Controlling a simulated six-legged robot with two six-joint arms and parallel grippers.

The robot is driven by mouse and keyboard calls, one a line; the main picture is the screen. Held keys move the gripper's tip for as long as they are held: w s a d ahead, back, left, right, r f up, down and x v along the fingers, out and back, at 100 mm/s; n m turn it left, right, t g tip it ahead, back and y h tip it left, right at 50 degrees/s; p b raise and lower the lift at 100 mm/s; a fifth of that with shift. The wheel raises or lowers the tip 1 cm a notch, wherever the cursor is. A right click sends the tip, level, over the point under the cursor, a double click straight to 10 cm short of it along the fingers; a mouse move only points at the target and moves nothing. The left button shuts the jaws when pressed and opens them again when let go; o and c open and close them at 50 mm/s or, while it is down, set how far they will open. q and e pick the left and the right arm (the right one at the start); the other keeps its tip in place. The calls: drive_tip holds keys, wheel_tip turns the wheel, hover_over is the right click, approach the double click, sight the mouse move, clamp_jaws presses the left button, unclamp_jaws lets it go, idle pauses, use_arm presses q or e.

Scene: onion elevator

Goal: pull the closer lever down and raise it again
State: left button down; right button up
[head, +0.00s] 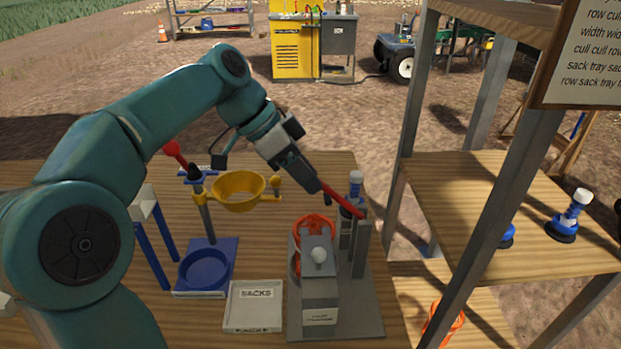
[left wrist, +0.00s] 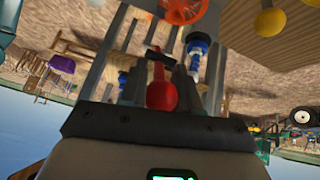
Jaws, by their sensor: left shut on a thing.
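The red lever (head: 342,199) belongs to the grey device (head: 319,285) on the right part of the table. It slopes from my left gripper down to the right, to a grey upright post (head: 361,250). My left gripper (head: 318,185) is shut on the lever's upper left end, which it hides in the head view. In the left wrist view the red lever end (left wrist: 161,94) shows between the grey fingers. A second red lever (head: 174,152) stands at the left on a stand with a yellow ring. My right gripper is not in view.
The yellow ring (head: 239,191) is left of my gripper, above a blue base (head: 205,268). A white sacks tray (head: 254,307) lies at the front. A wooden shelf rack with metal posts (head: 482,225) stands close on the right. An orange ring-like part (head: 315,229) is behind the device's front.

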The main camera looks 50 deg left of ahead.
use_arm(q)
drive_tip(key=shift+f, duration=0.15)
drive_tip(key=c, duration=0.9)
unclamp_jaws()
drive_tip(key=shift+w, duration=0.1)
drive_tip(key=shift+p+v, duration=2.5)
drive_tip(key=shift+v, duration=5.7)
